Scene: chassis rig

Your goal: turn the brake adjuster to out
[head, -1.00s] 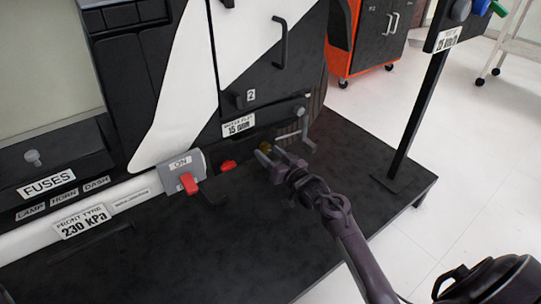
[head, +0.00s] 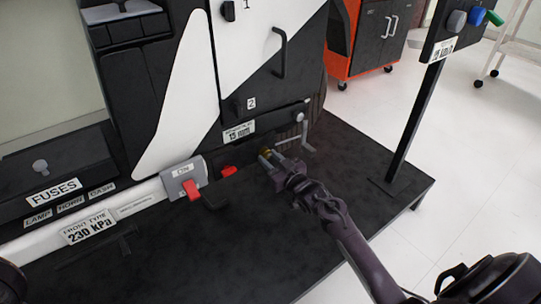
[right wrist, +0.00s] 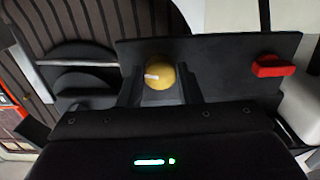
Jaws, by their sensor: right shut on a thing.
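The brake adjuster appears to be the round yellow knob low on the chassis; in the head view only a sliver of the knob (head: 264,151) shows beyond my fingertips. In the right wrist view the knob (right wrist: 160,73) sits between my two fingers, with a small white mark on its face. My right gripper (head: 271,157) is shut on it, reaching in from the lower right. Its fingers (right wrist: 158,94) stand on either side of the knob. Any label or out marking for the knob cannot be read.
A red part (head: 228,171) sits left of the knob, and a grey switch box with a red lever (head: 192,189) is farther left. A metal crank handle (head: 304,135) is close on the right. A black post (head: 415,125) stands at the platform's right.

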